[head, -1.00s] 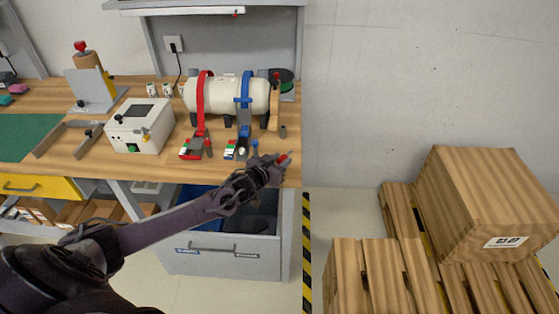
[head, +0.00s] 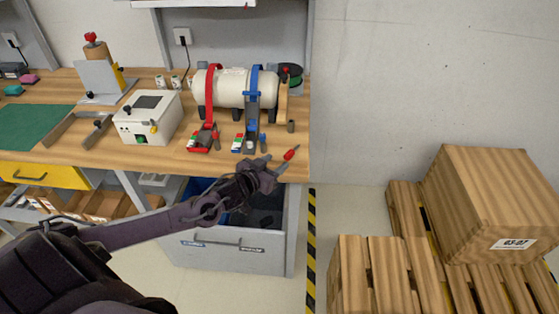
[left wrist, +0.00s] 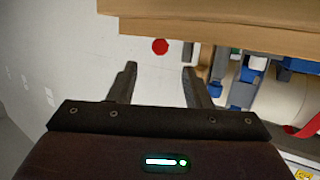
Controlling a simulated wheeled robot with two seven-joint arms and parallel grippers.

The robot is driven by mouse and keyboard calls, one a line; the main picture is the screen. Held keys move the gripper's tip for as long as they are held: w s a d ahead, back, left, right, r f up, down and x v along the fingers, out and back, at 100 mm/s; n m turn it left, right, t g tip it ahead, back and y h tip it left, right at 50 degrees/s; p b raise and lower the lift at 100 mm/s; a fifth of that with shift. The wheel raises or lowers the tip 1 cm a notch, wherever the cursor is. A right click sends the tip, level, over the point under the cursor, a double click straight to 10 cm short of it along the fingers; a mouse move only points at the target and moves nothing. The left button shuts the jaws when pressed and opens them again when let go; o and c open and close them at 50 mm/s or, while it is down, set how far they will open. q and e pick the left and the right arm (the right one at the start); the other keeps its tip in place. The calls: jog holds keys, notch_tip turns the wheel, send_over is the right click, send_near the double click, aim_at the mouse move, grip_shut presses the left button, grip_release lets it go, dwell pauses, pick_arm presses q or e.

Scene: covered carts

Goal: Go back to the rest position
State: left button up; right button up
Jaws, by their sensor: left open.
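My left gripper (head: 275,162) is open at the front right corner of the workbench (head: 85,149), with my arm coming in from the lower left. In the left wrist view its two dark fingers (left wrist: 158,69) stand apart with nothing between them. A small red item (head: 291,153) shows just past the fingertips; it appears as a red disc (left wrist: 160,46) in the left wrist view. I cannot tell what it is. My right gripper is not in view.
Floor between is clear.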

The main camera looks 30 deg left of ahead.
pick_arm(q)
jog(key=shift+s+r, duration=0.1)
jog(key=shift+s, duration=0.1)
jog(key=shift+d, duration=0.1)
dwell(0.4)
jog(key=s+d+f+g+y, duration=0.1)
jog(key=s+d+f+g, duration=0.2)
jog(key=s+d+g, duration=0.85)
jog(key=s+d+r+m, duration=0.1)
jog(key=s+d+r, duration=0.1)
jog(key=s, duration=0.6)
jog(key=s+d+r, duration=0.1)
jog(key=s+r, duration=0.1)
jog(key=s, duration=0.5)
notch_tip(320, 180, down, 31)
jog(key=s+g, duration=0.1)
jog(key=s, duration=0.1)
jog(key=s+a+f+g, duration=0.1)
jog(key=s+a+f, duration=0.2)
jog(key=s+f, duration=1.4)
jog(key=shift+s+a+f+m, duration=0.2)
jog(key=shift+s+f+m, duration=0.15)
jog(key=shift+s, duration=0.75)
